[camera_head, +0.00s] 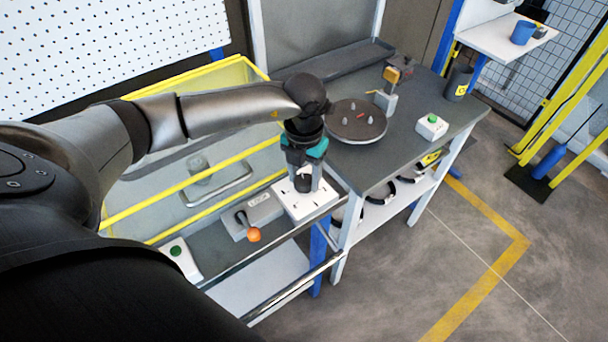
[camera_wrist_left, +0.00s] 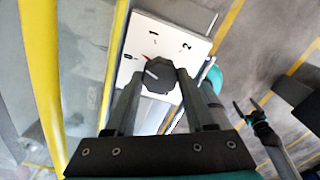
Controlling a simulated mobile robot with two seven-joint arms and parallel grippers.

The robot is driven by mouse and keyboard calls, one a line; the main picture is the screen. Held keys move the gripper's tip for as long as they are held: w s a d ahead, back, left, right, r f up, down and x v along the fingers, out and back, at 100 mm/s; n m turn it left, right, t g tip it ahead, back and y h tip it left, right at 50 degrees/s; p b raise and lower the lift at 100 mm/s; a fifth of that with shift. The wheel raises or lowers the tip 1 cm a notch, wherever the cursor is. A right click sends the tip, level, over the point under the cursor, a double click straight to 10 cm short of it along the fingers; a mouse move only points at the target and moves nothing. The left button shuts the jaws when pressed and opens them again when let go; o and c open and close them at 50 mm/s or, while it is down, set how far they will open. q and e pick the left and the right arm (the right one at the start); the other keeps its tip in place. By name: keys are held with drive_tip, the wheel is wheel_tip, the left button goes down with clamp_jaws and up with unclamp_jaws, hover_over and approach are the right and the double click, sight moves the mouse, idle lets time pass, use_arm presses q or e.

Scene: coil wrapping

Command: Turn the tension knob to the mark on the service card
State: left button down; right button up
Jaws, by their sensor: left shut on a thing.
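The tension knob (camera_wrist_left: 158,76) is a dark, faceted knob on a white dial plate (camera_wrist_left: 138,35) marked 0, 1 and 2. A pale line on the knob points roughly toward the 0. A small red mark shows on the plate between the 0 and 1 directions. My left gripper (camera_head: 302,180) is shut on the knob from above, one finger on each side; the fingers also show in the left wrist view (camera_wrist_left: 158,85). My right gripper (camera_wrist_left: 247,108) shows at the right of the left wrist view, fingers apart and empty. I cannot make out the service card.
An orange-tipped lever (camera_head: 253,234) on a grey box stands left of the dial plate. A yellow-framed clear guard (camera_head: 150,205) stands behind. A dark turntable (camera_head: 356,121) and a green button box (camera_head: 431,126) are on the grey table (camera_head: 375,170).

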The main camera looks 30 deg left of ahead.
sight(304, 180)
use_arm(q)
drive_tip(key=shift+m, duration=0.3)
drive_tip(key=m+b, duration=0.2)
drive_tip(key=m, duration=0.1)
drive_tip(key=shift+w, duration=0.1)
drive_tip(key=shift+m+b, duration=1.15)
drive_tip(key=shift+m, duration=0.95)
drive_tip(key=shift+r, duration=0.1)
drive_tip(key=shift+c, duration=1.3)
unclamp_jaws()
wheel_tip(304, 180, up, 15)
drive_tip(key=shift+d, duration=0.1)
